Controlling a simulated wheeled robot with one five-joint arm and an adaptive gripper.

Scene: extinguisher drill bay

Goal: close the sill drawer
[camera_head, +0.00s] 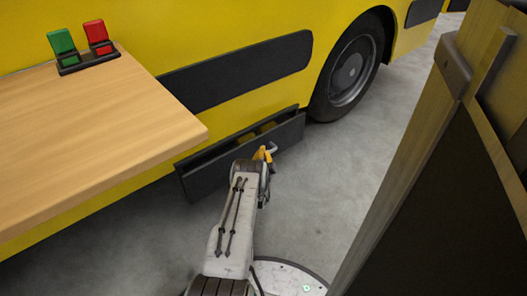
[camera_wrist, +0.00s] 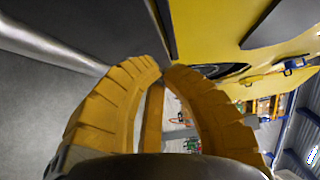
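The sill drawer (camera_head: 206,178) is low in the side of the yellow vehicle. Its dark front stands out from the body, and a gap shows behind its top edge, so it is partly open. A small pale handle (camera_head: 272,148) shows near the right part of the front. My gripper (camera_head: 264,154) is at the drawer front, right beside this handle; I cannot tell whether they touch. In the wrist view my yellow fingers (camera_wrist: 162,72) curve together with their tips meeting, and nothing shows gripped between them. A dark panel (camera_wrist: 125,22), probably the drawer front, lies just beyond the tips.
A wooden table (camera_head: 90,140) juts out at left, bearing a dark holder with a green block (camera_head: 62,42) and a red block (camera_head: 97,33). A vehicle wheel (camera_head: 350,70) is right of the drawer. A wooden cabinet (camera_head: 420,140) stands close at right. Grey floor (camera_head: 320,180) between is clear.

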